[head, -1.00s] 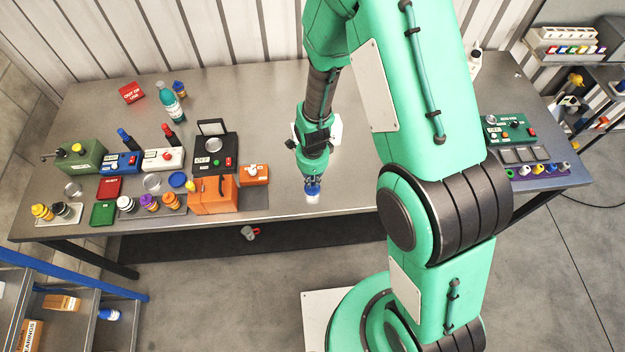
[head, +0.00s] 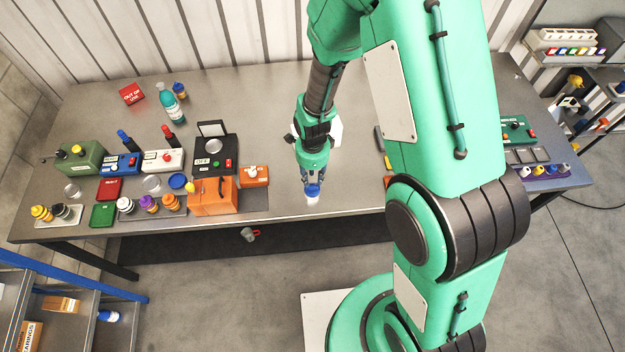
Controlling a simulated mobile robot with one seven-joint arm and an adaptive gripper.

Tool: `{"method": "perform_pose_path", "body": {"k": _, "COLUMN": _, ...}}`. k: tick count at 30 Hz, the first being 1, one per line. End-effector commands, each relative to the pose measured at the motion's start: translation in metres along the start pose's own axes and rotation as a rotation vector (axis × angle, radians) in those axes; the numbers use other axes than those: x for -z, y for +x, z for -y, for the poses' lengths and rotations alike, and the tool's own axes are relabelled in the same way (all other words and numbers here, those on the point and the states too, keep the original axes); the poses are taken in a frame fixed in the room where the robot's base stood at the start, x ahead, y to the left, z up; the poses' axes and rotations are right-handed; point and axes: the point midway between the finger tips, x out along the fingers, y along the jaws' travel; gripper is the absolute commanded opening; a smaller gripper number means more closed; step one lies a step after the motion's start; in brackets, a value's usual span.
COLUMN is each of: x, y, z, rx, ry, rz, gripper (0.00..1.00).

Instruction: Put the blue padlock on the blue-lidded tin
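My gripper (head: 313,180) points down over the front middle of the bench, its two fingers apart. Directly below and between the fingertips is a small blue thing (head: 312,189), on or part of a pale round body (head: 312,200) standing upright on the bench. These look like the blue padlock and the blue-lidded tin, but the blue parts merge and I cannot tell padlock from lid. Whether the fingers touch the blue part is too small to see. Another round blue-topped thing (head: 177,181) lies flat among the items on the left.
The orange box (head: 212,197) and a small orange unit (head: 255,176) stand left of my gripper. Several devices, jars and a teal bottle (head: 170,106) crowd the left side. My arm hides part of the right side.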

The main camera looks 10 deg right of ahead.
Motion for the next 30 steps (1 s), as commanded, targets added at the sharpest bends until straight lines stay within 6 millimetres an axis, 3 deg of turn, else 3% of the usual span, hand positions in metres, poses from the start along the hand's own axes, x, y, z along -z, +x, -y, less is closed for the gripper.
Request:
{"method": "perform_pose_path", "body": {"k": 18, "x": 0.000, "y": -0.072, "z": 0.001, "rx": 0.002, "ry": 0.000, "rz": 0.001, "gripper": 0.29}}
{"method": "perform_pose_path", "body": {"k": 30, "x": 0.000, "y": -0.087, "z": 0.000, "rx": 0.000, "ry": 0.000, "rz": 0.000, "gripper": 0.29}}
